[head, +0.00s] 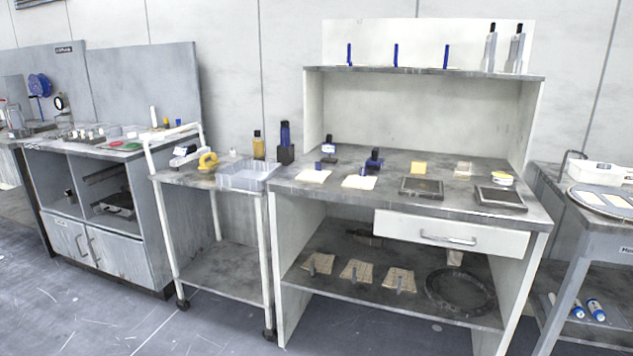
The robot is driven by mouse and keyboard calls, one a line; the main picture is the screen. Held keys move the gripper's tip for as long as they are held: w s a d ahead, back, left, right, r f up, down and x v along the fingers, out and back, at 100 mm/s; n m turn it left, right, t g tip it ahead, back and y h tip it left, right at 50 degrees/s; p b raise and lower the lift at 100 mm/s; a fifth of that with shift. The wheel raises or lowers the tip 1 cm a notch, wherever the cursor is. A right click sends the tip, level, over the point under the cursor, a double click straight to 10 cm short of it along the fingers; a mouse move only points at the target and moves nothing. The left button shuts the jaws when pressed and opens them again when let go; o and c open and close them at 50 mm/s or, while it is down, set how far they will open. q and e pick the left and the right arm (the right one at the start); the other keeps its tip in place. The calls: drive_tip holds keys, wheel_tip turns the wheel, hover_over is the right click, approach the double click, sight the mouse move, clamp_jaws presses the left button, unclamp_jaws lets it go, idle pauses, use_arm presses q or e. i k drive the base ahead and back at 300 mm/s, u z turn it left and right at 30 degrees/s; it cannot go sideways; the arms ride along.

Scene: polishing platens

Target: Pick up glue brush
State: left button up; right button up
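No gripper of mine shows in the head view. I cannot tell for sure which item is the glue brush. A tall dark blue item (285,133) stands in a black holder at the back left of the grey workbench top (400,167). Several thin blue upright pieces (396,55) stand on the upper shelf. Two black-topped upright pieces (490,48) stand at that shelf's right end.
Cream pads (358,182), dark square plates (421,187) and a yellow block (418,167) lie on the bench. A cart (188,178) with a clear bin (245,177) stands left; a cabinet (95,235) is farther left. Grey floor (150,325) is open in front.

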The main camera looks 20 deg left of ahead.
sight(462, 171)
drive_tip(key=u, duration=0.55)
drive_tip(key=i, duration=1.25)
drive_tip(key=z, duration=0.15)
